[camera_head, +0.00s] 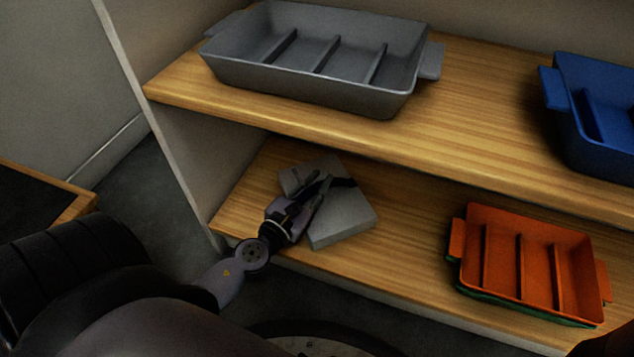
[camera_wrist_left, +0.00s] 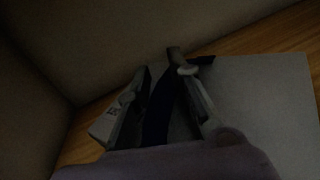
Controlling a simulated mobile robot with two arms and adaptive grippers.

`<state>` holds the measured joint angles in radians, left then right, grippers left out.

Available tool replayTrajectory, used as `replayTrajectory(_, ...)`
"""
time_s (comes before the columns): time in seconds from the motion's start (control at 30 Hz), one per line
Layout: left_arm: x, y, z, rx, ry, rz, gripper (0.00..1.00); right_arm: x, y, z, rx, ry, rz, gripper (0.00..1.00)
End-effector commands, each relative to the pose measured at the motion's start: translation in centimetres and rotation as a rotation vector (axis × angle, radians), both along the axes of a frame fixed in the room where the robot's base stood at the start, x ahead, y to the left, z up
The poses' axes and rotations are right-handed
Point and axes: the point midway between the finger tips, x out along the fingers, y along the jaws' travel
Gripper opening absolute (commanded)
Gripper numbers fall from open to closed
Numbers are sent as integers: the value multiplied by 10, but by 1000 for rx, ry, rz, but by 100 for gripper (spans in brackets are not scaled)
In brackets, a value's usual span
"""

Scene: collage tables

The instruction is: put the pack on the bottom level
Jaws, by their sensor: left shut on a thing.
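The pack (camera_head: 345,222) is a pale grey flat block with a dark band or handle. It is at the left part of the bottom level (camera_head: 410,235), a wooden shelf board, and seems to lie flat on it. My left gripper (camera_head: 320,187) reaches in from the front left and is shut on the pack at its dark part. In the left wrist view, the fingers (camera_wrist_left: 160,65) are around the dark strip, with the pale pack (camera_wrist_left: 265,95) to the right. The fingers hide part of the pack. My right gripper is not in view.
A grey divided tray (camera_head: 300,95) and a blue tray (camera_head: 600,150) stand on the upper shelf (camera_head: 465,120). An orange divided tray (camera_head: 525,210), with a green one (camera_head: 520,308) under it, is at the right of the bottom level. The shelf's side panel is close left of my gripper.

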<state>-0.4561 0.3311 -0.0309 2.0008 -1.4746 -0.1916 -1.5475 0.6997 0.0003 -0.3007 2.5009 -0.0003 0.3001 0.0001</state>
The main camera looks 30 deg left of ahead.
Motion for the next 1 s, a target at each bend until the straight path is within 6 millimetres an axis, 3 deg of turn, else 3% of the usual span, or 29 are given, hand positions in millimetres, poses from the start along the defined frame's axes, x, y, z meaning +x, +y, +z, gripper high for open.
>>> replayTrajectory(0.2,1,0,0,-1,-7,1,0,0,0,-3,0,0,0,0)
replayTrajectory(0.23,0,0,-2,0,0,0,21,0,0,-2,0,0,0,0)
replayTrajectory(0.5,0,-1,-2,1,0,-2,39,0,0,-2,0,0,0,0)
replayTrajectory(0.87,0,-1,0,0,2,-3,40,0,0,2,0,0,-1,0)
replayTrajectory(1.0,-15,-2,-4,-1,5,-3,40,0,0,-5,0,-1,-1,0)
